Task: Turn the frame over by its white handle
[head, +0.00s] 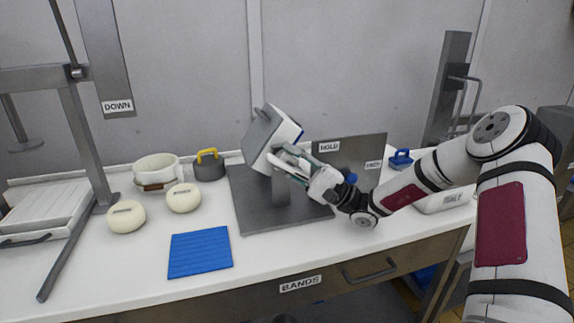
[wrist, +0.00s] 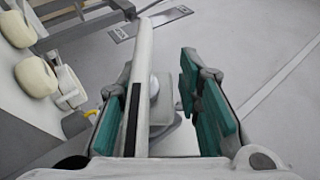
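The frame (head: 262,135) is a grey, box-like piece with white and blue at its edge. It sits tilted on a post above a dark grey base plate (head: 255,205) in the head view. My gripper (head: 292,160) is at its right side, low down. In the wrist view, a long white bar with a black strip, which looks like the white handle (wrist: 143,75), runs between the teal-padded fingers of my gripper (wrist: 162,115). The bar lies close to the left finger, and a clear gap separates it from the right finger. Whether it touches the left pad is hard to tell.
A blue ribbed mat (head: 200,252), two cream rounds (head: 126,216), a white pot (head: 157,172) and a dark weight with a yellow handle (head: 209,168) are left of the stand. A grey upright panel (head: 350,150) stands behind my wrist. A metal press frame (head: 78,140) rises at left.

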